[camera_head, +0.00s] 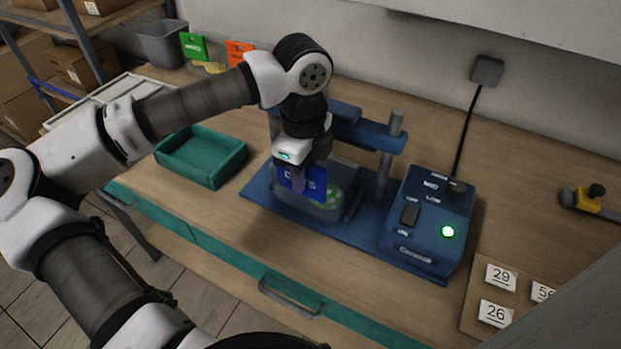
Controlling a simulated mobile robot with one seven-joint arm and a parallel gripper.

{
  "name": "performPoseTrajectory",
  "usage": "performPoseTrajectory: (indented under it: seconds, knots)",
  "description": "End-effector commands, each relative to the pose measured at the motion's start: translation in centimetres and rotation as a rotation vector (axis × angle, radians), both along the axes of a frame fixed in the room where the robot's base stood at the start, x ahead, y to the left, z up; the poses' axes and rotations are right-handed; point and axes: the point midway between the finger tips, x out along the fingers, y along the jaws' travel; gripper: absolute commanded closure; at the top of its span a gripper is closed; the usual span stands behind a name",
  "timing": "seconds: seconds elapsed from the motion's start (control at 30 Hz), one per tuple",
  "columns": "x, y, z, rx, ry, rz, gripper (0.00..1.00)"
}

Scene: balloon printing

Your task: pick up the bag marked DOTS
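The bag marked DOTS (312,186) is dark blue with pale letters, partly covered by my gripper. It shows upright in front of the blue press, with a greenish spotted patch beside it at the lower right. My gripper (299,186) points down over the bag, its fingers overlapping the bag's left and middle part. The fingertips are small and dark against it, so I cannot tell whether they are closed on the bag or whether the bag rests on something.
A blue press (368,138) with a base plate stands behind and around the bag. A blue control box (428,222) with a lit green lamp is to its right. An empty-looking teal tray (202,157) is at left. Numbered cards (500,277) lie front right. Green (194,46) and orange (238,52) bags stand behind.

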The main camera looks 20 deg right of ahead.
Motion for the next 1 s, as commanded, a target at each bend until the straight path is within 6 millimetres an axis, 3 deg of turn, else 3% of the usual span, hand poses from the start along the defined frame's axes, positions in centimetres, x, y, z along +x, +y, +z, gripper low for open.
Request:
performPoseTrajectory:
  seconds: [0.03, 0.2, 0.67, 1.0]
  knots:
    - [0.0, 0.0, 0.0, 0.000, 0.000, 0.000, 0.79]
    - [0.0, 0.0, 0.0, 0.000, 0.000, 0.000, 1.00]
    - [0.0, 0.0, 0.2, 0.000, 0.000, 0.000, 1.00]
    - [0.1, 0.0, 2.4, 0.001, -0.002, 0.000, 1.00]
